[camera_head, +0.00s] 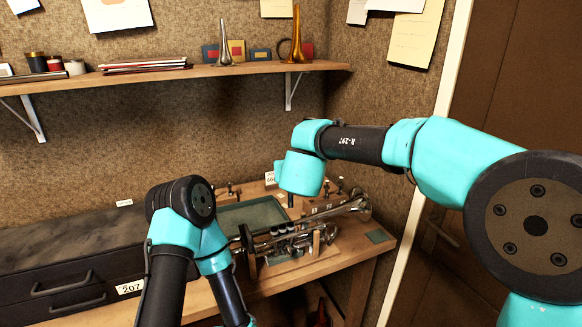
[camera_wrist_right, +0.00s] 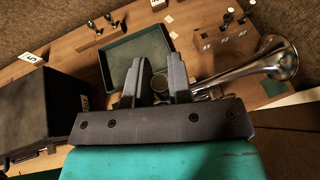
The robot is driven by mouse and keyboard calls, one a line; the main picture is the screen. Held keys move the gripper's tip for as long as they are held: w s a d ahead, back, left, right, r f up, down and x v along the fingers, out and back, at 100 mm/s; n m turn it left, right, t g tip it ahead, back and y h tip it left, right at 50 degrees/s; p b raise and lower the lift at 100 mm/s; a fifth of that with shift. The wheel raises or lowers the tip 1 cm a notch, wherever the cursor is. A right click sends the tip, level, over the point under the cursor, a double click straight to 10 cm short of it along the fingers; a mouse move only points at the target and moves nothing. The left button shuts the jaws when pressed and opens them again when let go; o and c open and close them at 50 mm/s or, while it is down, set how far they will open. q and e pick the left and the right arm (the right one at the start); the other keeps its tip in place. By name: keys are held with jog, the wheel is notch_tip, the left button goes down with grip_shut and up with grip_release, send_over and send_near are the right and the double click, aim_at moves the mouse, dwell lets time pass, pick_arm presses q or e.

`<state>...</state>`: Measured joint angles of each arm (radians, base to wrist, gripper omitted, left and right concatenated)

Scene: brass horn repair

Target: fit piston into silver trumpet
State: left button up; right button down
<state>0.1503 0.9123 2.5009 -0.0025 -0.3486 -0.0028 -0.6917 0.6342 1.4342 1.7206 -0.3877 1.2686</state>
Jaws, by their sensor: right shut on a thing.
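The silver trumpet (camera_head: 300,237) lies on a wooden stand on the bench, its bell to the right and several valve tops showing. In the right wrist view its bell (camera_wrist_right: 270,62) and tubing show right of my fingers. My right gripper (camera_head: 291,201) points down above the trumpet's valve area. In the right wrist view my right gripper (camera_wrist_right: 154,78) is shut on a small round metal part, seemingly the piston (camera_wrist_right: 159,86), seen end-on. Its lower end is hidden, and I cannot tell whether it touches the trumpet. My left arm bends down at lower left; its gripper is out of view.
A green tray (camera_head: 262,212) lies behind the trumpet. A wooden block with holes (camera_wrist_right: 225,38) stands behind the bell. A black case with drawers (camera_head: 70,262) fills the left. A small green pad (camera_head: 380,236) lies at the right edge. A shelf (camera_head: 180,74) hangs above.

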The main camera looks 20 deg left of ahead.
send_over(291, 207)
jog(key=shift+w+a+f, duration=0.1)
jog(key=shift+w+f, duration=0.15)
jog(key=shift+f, duration=1.05)
jog(key=shift+w+a+f, duration=0.1)
jog(key=shift+w+f, duration=0.1)
jog(key=shift+f, duration=1.05)
notch_tip(291, 207, down, 10)
dwell(4.4)
jog(key=c, duration=1)
grip_release()
